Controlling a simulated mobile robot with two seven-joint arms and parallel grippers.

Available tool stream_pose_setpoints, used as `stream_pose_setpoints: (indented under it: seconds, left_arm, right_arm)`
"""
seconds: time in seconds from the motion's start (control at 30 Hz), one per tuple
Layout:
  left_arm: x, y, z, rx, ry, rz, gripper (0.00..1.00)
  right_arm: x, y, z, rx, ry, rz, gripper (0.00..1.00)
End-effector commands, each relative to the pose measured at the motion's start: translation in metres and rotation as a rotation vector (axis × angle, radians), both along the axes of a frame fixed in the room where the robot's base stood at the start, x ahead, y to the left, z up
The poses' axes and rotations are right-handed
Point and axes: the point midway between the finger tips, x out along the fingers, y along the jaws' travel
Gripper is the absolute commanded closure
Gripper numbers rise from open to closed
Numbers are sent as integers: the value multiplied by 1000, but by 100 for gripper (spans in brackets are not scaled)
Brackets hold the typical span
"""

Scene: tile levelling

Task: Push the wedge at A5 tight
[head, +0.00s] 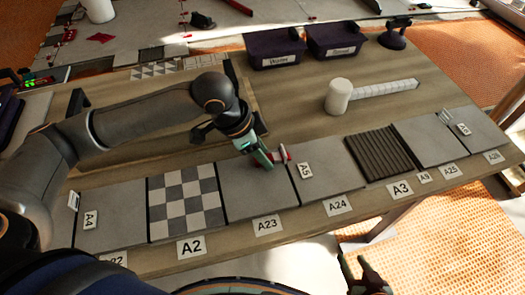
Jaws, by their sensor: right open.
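A small red wedge (284,153) sits at the joint between two grey tiles, just left of the A5 label (304,171). A pale piece beside it appears to be part of the clip there. My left gripper (266,158) reaches down from the left, with its green-tipped fingers right at the wedge's left side. I cannot tell whether it touches the wedge or holds anything, as the fingers hide that spot. My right gripper (362,268) is open and empty at the bottom, in front of the table's near edge.
A row of tiles runs along the table front, including a checkered tile (186,200) and a dark ribbed tile (379,152). A white cylinder (338,97) and two dark bins (274,48) (337,40) stand behind. Bare wood (300,115) lies between.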

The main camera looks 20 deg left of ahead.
Motion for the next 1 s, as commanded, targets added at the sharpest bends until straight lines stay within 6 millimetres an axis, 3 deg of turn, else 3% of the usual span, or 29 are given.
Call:
stream_pose_setpoints:
  seconds: [0.03, 0.37, 0.57, 0.6, 0.83, 1.0]
  left_arm:
    - [0, 0, 0, 0, 0, 0, 63]
    - [0, 0, 0, 0, 0, 0, 100]
    - [0, 0, 0, 0, 0, 0, 100]
    - [0, 0, 0, 0, 0, 0, 75]
    - [0, 0, 0, 0, 0, 0, 100]
    - [0, 0, 0, 0, 0, 0, 100]
  right_arm:
    - [0, 0, 0, 0, 1, 0, 50]
    - [0, 0, -1, 0, 1, -1, 50]
    - [-1, 0, -1, 0, 3, 0, 50]
    - [-1, 0, -1, 0, 3, 0, 50]
    - [-1, 1, -2, 2, 5, -2, 50]
    - [-1, 2, -2, 5, 5, -4, 50]
